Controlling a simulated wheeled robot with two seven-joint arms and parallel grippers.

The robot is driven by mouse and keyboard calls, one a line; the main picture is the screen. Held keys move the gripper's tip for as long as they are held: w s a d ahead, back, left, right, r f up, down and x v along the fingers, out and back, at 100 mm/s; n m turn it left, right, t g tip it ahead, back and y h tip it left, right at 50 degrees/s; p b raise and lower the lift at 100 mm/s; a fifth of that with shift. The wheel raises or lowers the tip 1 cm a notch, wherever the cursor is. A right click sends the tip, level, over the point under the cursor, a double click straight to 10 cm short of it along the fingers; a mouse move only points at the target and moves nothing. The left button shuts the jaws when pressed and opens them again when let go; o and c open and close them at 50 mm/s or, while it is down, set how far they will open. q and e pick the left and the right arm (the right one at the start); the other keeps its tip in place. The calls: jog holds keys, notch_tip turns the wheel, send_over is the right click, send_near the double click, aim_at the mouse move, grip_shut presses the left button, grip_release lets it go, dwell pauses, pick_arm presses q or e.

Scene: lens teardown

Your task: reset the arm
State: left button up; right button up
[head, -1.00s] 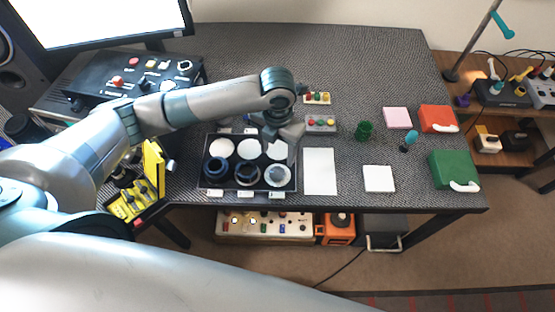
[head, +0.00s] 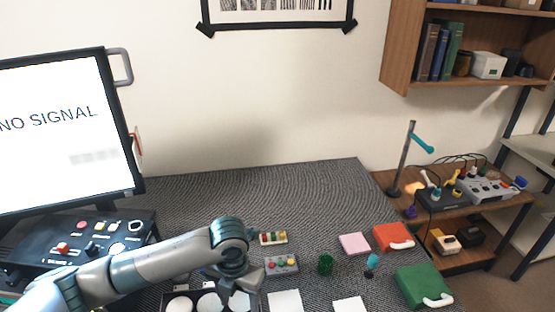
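My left arm comes in from the lower left in the head view. My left gripper (head: 240,291) points down over the right part of a black tray (head: 168,301) with white round pads. Its fingers are too small and partly hidden to tell if they hold anything. The tray's front part is cut off by the bottom edge. My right gripper is out of view.
A grey button box (head: 281,265), a green cylinder (head: 326,264), a pink pad (head: 354,243), a red case (head: 392,237) and a green case (head: 423,286) stand right of the gripper. A monitor (head: 65,130) stands at left. The table's back middle is clear.

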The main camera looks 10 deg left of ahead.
pick_arm(q)
jog(key=s+d+f+n+t+h, duration=0.2)
jog(key=s+d+f+n+h, duration=0.25)
jog(key=s+d+n, duration=0.75)
jog(key=s+a+f+n+t+y, duration=0.1)
jog(key=s+a+n, duration=0.3)
jog(key=a+n, duration=0.35)
jog(key=s+a+f+n+y, duration=0.2)
jog(key=s+a+n, duration=0.3)
jog(key=n, duration=0.4)
jog(key=s+a+f+n+t+y, duration=0.1)
jog(key=s+a+n, duration=0.3)
jog(key=a+n, duration=0.45)
notch_tip(320, 180, down, 28)
jog(key=d+g+b, duration=0.1)
jog(key=g+b, duration=0.1)
jog(key=s+a+f+g+b, duration=0.1)
jog(key=s+a+f+b, duration=0.1)
jog(key=s+f, duration=1.6)
notch_tip(320, 180, down, 4)
jog(key=shift+s+a+f+m, duration=0.1)
jog(key=shift+s+a+m, duration=0.2)
jog(key=shift+a, duration=0.25)
jog(key=shift+y, duration=0.25)
